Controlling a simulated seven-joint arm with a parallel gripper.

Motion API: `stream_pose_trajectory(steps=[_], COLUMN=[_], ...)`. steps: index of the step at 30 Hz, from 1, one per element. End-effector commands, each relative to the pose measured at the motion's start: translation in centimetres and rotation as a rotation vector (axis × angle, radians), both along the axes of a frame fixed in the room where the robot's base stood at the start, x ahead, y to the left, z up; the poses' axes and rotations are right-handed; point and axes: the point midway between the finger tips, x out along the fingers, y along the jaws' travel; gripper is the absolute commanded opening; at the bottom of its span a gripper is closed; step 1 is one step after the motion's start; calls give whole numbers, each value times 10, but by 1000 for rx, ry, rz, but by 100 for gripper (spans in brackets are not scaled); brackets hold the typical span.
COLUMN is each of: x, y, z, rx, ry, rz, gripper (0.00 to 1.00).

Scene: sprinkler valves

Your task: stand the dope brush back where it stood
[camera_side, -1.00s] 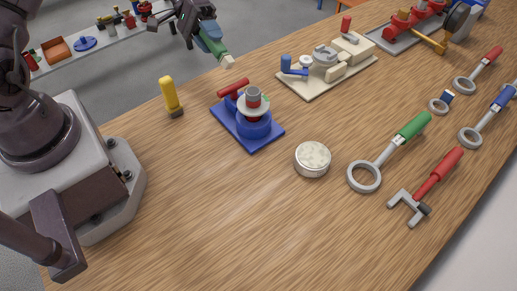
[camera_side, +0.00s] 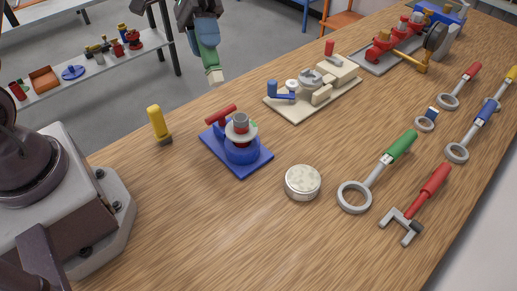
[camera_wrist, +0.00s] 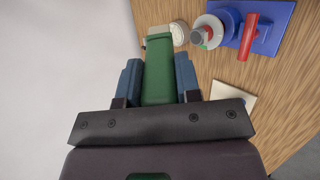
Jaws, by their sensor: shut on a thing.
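The dope brush, with a green handle (camera_side: 208,50) and a pale tip, hangs tip down in my gripper (camera_side: 205,32), beyond the far table edge in the side picture and apart from the table things. In the wrist view, my blue fingers (camera_wrist: 159,85) are shut on both sides of the green handle (camera_wrist: 158,70). The pale tip (camera_wrist: 159,31) points away from the palm. A round tin with a whitish mottled top (camera_side: 303,181) stands on the table; it also shows partly in the wrist view (camera_wrist: 180,33), just past the brush tip.
A blue-based valve (camera_side: 238,150) with a red handle stands left of the tin. A yellow-handled tool (camera_side: 157,124) stands near the far edge. A beige valve block (camera_side: 312,84), a red valve assembly (camera_side: 405,38) and several tools lie rightward. The front of the table is clear.

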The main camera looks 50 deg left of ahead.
Motion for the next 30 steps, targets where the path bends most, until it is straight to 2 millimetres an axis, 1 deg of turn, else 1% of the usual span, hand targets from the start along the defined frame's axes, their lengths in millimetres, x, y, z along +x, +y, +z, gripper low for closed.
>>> stream_pose_trajectory(steps=[1, 5, 6, 8, 9, 12, 15, 18, 21, 27, 30], x=[-9, -39, -50, -67, -80, -109, -135, -155, -170, -191, -189], y=[-20, -64, -76, -93, -102, -121, -133, -141, -145, -149, -148], z=[2, 2, 2, 1, 1, 1, 0, -1, -1, -2, -21], rx=[39, 163, 203, 259, 294, 368, 411, 427, 428, 406, 416], ry=[-19, -92, -126, -182, -226, -352, -480, -593, -685, -826, -824], rz=[-80, -309, -390, -513, -597, -807, -995, -1145, -1260, -1429, -1416], gripper=[5, 5, 5, 5, 5, 5, 5, 5, 5, 5, 5])
